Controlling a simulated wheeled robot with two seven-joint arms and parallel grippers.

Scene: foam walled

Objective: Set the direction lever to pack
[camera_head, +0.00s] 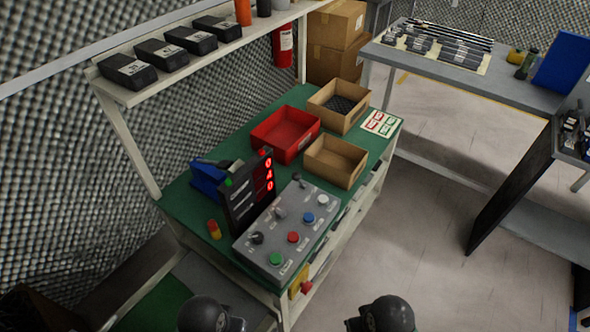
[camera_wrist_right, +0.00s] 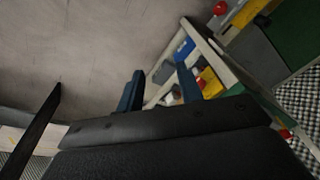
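A grey control box (camera_head: 272,262) stands on the green bench top (camera_head: 215,265). Its sloped face carries several buttons and small levers. A dark-knobbed lever (camera_head: 257,238) is at the near left, a light-knobbed one (camera_head: 280,213) at the middle, and a dark one (camera_head: 297,179) at the far end. The labels are too small to read, so I cannot tell which is the direction lever. My right gripper (camera_wrist_right: 158,88) shows two blue fingers apart with nothing between them, away from the box. My left gripper is not in view.
A dark display with red digits (camera_head: 263,175) stands beside the box. A red bin (camera_head: 286,134) and cardboard trays (camera_head: 335,160) are behind it. A shelf (camera_head: 235,45) overhangs the bench's back. A red emergency button (camera_head: 306,287) is at the front.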

